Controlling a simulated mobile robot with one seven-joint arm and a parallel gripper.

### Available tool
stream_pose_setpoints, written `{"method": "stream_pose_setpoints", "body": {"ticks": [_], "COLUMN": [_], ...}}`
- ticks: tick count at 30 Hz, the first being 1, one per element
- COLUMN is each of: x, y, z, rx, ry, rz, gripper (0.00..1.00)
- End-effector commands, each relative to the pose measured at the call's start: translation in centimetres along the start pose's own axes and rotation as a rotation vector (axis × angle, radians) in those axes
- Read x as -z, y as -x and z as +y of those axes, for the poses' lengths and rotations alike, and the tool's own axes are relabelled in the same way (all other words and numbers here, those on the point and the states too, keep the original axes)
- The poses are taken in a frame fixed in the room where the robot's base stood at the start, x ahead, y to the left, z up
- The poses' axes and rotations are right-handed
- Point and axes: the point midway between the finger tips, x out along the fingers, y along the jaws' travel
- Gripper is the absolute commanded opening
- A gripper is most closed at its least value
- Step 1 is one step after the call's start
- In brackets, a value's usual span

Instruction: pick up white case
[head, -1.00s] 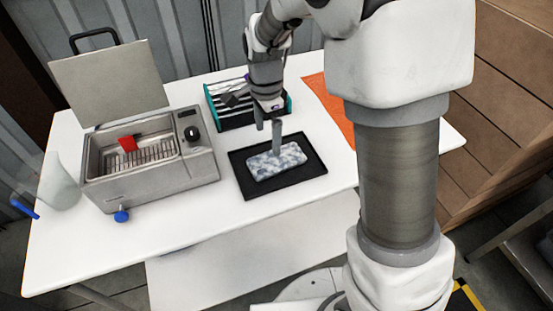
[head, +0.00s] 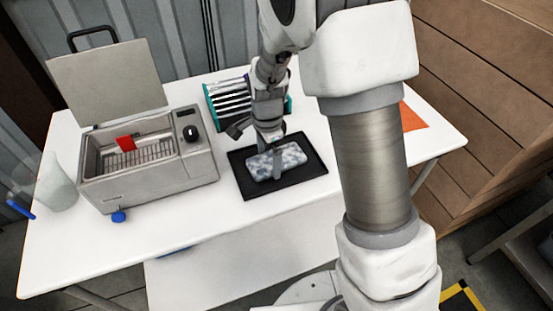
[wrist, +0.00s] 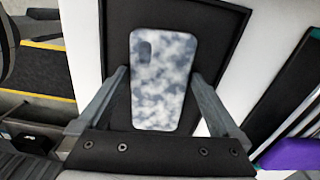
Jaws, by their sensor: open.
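The white case (head: 281,161), a phone-shaped piece with a cloudy white and grey-blue pattern, lies flat on a black tray (head: 247,188) on the white table. In the wrist view the case (wrist: 160,80) lies between my two fingers, with its camera cutout at the upper left. My gripper (head: 279,165) is open and points down over the case. In the wrist view my gripper (wrist: 158,85) has one finger on each side of the case, with a gap showing beside the left finger. I cannot tell whether the fingertips touch the tray.
A metal bath (head: 150,165) with its lid raised and a red item (head: 125,143) inside stands at left. A teal-ended rack (head: 229,99) stands behind the tray. An orange sheet (head: 411,117) lies at right. The table front is clear.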

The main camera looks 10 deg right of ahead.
Motion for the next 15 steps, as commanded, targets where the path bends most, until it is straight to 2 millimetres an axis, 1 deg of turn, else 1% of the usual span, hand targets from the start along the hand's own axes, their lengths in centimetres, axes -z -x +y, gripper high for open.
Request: {"method": "stream_pose_setpoints", "body": {"ticks": [11, 13, 15], "x": [-0.01, -0.01, -0.01], "y": [-0.32, -0.28, -0.28], "z": [0.0, -0.01, -0.01], "rx": [0.0, 0.0, 0.0], "ry": [0.001, 0.001, 0.001], "rz": [0.0, 0.0, 0.0], "gripper": [1.0, 0.91, 0.78]}}
